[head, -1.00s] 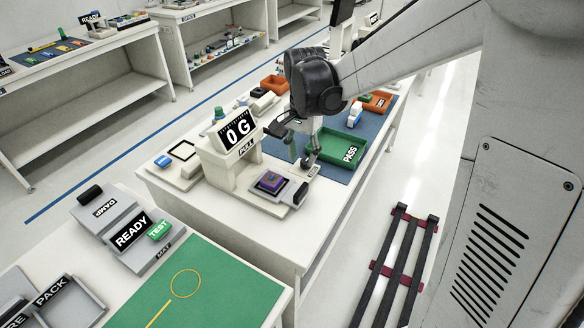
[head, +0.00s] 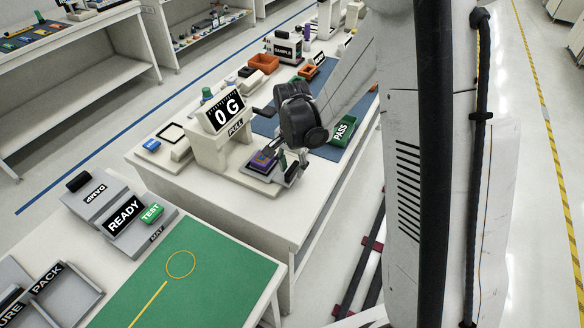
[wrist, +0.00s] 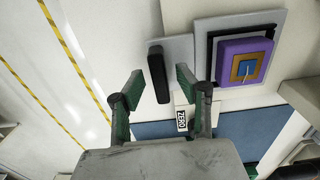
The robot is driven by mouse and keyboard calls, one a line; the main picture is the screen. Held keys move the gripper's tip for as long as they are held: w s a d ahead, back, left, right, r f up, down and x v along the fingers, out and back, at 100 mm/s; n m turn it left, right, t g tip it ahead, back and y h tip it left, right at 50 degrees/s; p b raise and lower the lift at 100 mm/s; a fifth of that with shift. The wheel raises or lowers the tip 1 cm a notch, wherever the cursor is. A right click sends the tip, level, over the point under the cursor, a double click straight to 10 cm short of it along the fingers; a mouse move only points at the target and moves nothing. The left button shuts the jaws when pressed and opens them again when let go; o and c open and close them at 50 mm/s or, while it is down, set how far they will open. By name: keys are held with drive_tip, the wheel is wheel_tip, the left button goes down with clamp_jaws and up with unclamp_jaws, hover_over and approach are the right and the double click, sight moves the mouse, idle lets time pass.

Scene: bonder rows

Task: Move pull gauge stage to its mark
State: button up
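The pull gauge (head: 219,117) stands on the white bench with its display reading 0 G. Its light grey stage (wrist: 206,28) carries a purple block (wrist: 226,62) with an orange and blue centre, inside a black square outline. The block also shows in the head view (head: 262,161). A black handle (wrist: 158,78) stands at the stage's left side in the wrist view. My gripper (wrist: 157,82) is open, with its green-padded fingers on either side of the handle and gaps to both.
A ZERO label (wrist: 182,120) lies beside the handle. A blue mat (head: 264,124) with a green PASS tray (head: 343,131) and orange bins (head: 263,63) lies beyond the gauge. A bench with a green mat (head: 215,278) stands in front. The bench's near right corner is bare.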

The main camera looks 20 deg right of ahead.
drive_tip(key=shift+f, duration=0.2)
clamp_jaws()
idle(0.3)
